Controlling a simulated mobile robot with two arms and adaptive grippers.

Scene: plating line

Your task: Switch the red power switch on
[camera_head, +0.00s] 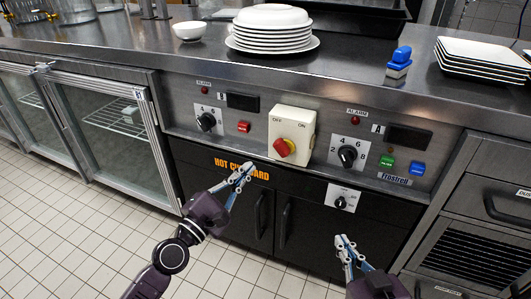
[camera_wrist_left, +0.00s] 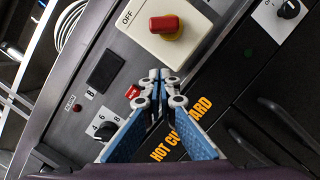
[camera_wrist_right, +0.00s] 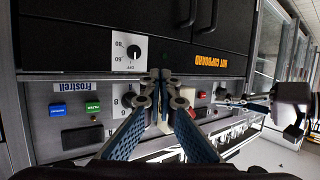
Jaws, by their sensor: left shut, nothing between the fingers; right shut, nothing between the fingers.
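The red power switch (camera_head: 284,148) is a rotary knob on a cream box (camera_head: 293,120) marked OFF at left and ON at right, on the steel control panel. In the left wrist view the red knob (camera_wrist_left: 165,27) shows beyond the fingertips, near the OFF mark; its exact setting is hard to tell. My left gripper (camera_head: 246,168) is shut and empty, below and left of the knob and apart from it; its fingers also show in the left wrist view (camera_wrist_left: 160,76). My right gripper (camera_head: 343,239) is shut and empty, low in front of the black cupboard; it shows in the right wrist view (camera_wrist_right: 160,75).
Black dials (camera_head: 207,122) and (camera_head: 348,157) and a small red button (camera_head: 244,127) flank the box. Stacked plates (camera_head: 272,40), a bowl (camera_head: 190,31) and a blue-topped item (camera_head: 399,62) stand on the counter above. The black cupboard (camera_head: 262,205) lies below.

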